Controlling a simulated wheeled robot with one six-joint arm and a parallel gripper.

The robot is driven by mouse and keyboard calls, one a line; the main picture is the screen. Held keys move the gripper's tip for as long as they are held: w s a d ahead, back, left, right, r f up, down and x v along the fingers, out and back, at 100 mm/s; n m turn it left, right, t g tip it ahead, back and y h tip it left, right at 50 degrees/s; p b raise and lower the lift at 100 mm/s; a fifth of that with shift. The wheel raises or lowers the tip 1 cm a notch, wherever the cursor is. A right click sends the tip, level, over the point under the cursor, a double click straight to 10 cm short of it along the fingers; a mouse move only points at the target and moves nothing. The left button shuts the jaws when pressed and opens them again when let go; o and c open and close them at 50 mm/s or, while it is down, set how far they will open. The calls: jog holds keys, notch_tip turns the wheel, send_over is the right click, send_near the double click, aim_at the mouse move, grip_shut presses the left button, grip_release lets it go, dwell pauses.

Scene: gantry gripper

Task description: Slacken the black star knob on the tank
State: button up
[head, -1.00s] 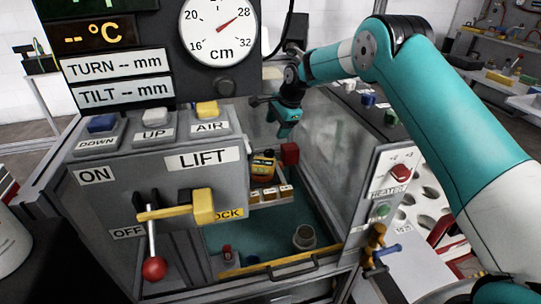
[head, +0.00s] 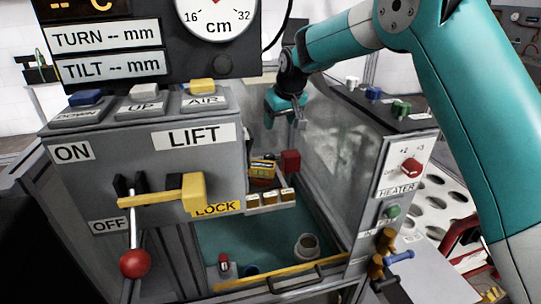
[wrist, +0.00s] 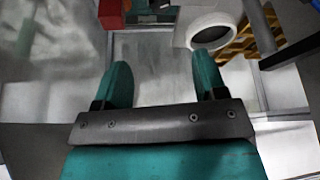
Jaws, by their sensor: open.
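My gripper (head: 288,116) hangs fingers down at the upper back of the tank (head: 330,150), in front of its hazy clear wall. Its fingers are apart with nothing between them, and the wrist view shows the same open gap (wrist: 162,84). No knob lies between the fingers in the wrist view. No other black star knob is clear, and my arm hides part of the back rim.
The LIFT panel (head: 140,165) with a red-balled lever (head: 135,263) and yellow lock handle (head: 192,192) stands at the front left. A HEATER panel (head: 400,185) is at the right. A red block (head: 290,162) stands inside the tank. A white ring-ended cylinder (wrist: 208,28) is ahead in the wrist view.

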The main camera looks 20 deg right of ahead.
aim_at(270, 155)
jog(key=p+x, duration=0.1)
jog(key=x, duration=1.4)
jog(key=shift+w+f, duration=0.1)
jog(key=shift+f, duration=0.2)
jog(key=shift+c, duration=0.2)
jog(key=c, duration=0.9)
